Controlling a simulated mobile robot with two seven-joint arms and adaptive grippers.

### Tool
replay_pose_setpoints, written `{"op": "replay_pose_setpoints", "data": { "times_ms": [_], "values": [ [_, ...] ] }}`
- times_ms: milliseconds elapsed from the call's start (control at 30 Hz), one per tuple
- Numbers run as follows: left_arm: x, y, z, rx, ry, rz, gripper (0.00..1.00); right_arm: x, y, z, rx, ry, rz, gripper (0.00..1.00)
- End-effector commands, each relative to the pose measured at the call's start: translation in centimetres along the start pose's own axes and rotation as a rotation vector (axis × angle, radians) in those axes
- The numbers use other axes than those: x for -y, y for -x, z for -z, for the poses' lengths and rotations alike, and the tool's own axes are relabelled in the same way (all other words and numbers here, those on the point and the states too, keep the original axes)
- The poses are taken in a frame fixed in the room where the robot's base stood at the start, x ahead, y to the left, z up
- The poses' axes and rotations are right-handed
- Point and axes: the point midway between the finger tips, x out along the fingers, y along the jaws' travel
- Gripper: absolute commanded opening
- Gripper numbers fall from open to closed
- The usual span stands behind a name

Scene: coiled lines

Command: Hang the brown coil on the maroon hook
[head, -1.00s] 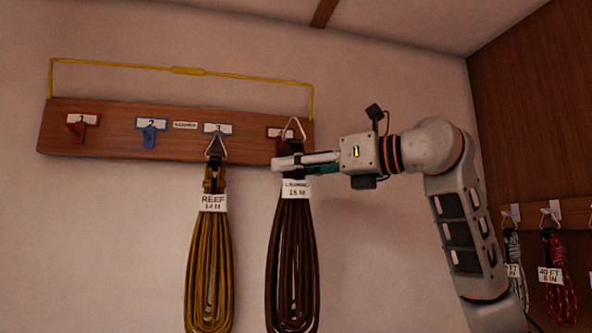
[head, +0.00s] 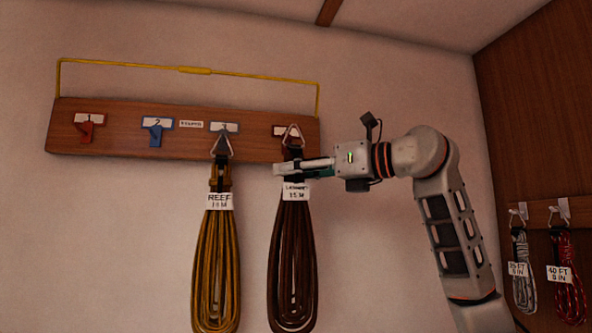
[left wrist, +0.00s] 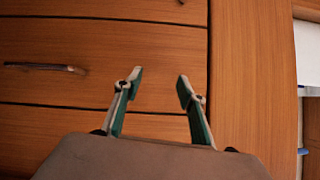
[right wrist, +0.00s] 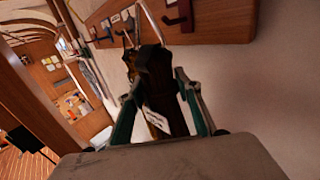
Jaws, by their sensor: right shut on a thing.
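The brown coil (head: 292,255) hangs upright from my right gripper (head: 290,170), which is shut on its dark strap just above the white label. Its metal triangle ring (head: 292,135) points up and overlaps the maroon hook (head: 280,131) at the board's right end in the head view. In the right wrist view the ring (right wrist: 148,18) shows just left of the maroon hook (right wrist: 182,14). I cannot tell whether the ring is around the hook. My left gripper (left wrist: 161,85) is open and empty in the left wrist view.
The wooden board (head: 100,148) also carries a red hook (head: 87,131), a blue hook (head: 155,134) and a grey-blue hook with a yellow coil (head: 216,260), close left of the brown one. A yellow bar (head: 190,70) runs above. More coils (head: 568,270) hang at right.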

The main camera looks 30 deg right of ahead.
Motion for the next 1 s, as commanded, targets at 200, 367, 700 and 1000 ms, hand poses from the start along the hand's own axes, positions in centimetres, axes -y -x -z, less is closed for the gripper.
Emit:
{"op": "replay_pose_setpoints", "data": {
  "times_ms": [200, 367, 700, 1000],
  "values": [
    [0.0, 0.0, 0.0, 0.0, 0.0, 0.0, 0.4, 0.8, -0.8, -0.1, 0.003, 0.0, -0.001, 0.0],
    [0.0, 0.0, 0.1, -0.001, 0.001, 0.0, 0.4, 1.4, -1.4, 0.0, 0.003, -0.001, 0.0, 0.0],
    [0.0, 0.0, 0.1, -0.003, 0.002, 0.001, 0.4, 2.6, -2.6, 0.2, 0.003, -0.001, -0.001, 0.0],
    [0.1, 0.2, 0.6, -0.006, 0.002, 0.001, 0.4, 3.5, -3.4, 0.8, 0.003, 0.002, 0.002, 0.0]
  ]
}}
